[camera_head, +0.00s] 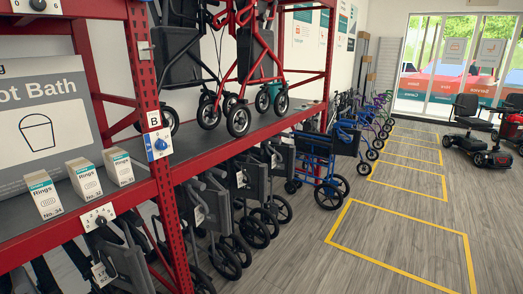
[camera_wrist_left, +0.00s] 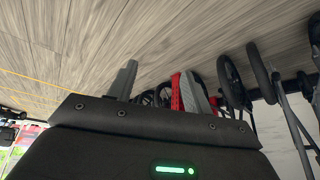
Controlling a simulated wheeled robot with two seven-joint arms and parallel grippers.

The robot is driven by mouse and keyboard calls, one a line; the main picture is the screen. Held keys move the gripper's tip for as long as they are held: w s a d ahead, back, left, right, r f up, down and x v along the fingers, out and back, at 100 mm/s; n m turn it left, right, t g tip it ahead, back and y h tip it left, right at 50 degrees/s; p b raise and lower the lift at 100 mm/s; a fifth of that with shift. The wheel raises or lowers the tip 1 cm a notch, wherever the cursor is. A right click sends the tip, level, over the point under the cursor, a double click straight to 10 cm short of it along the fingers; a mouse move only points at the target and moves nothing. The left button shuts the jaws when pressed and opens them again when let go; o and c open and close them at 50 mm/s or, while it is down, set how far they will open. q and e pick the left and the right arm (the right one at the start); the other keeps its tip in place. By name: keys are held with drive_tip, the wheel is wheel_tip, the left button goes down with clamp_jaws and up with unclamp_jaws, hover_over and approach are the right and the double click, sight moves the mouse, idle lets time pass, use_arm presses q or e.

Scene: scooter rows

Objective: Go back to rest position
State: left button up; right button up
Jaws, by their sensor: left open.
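My left gripper (camera_wrist_left: 160,88) shows in the left wrist view, with its two grey fingers spread apart. No object is held between them. A red upright piece shows right beside the right-hand finger; I cannot tell if it touches. Neither gripper shows in the head view. My right gripper is in no view.
A red shelf rack (camera_head: 172,215) stands close on the left, with small Rings boxes (camera_head: 83,179) and a Foot Bath box (camera_head: 48,120). Folded wheelchairs line up below it. A blue rollator (camera_head: 325,165) stands beyond. Yellow-marked floor (camera_head: 400,240) is clear; mobility scooters (camera_head: 490,135) stand right.

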use_arm(q)
drive_tip(key=s+a+f+g, duration=0.1)
drive_tip(key=s+f+g, duration=0.1)
drive_tip(key=s, duration=1.1)
drive_tip(key=s+a+f+m+g, duration=0.1)
drive_tip(key=s+a+f+g, duration=0.1)
drive_tip(key=s, duration=1.2)
drive_tip(key=shift+f, duration=0.6)
drive_tip(key=shift+a, duration=0.1)
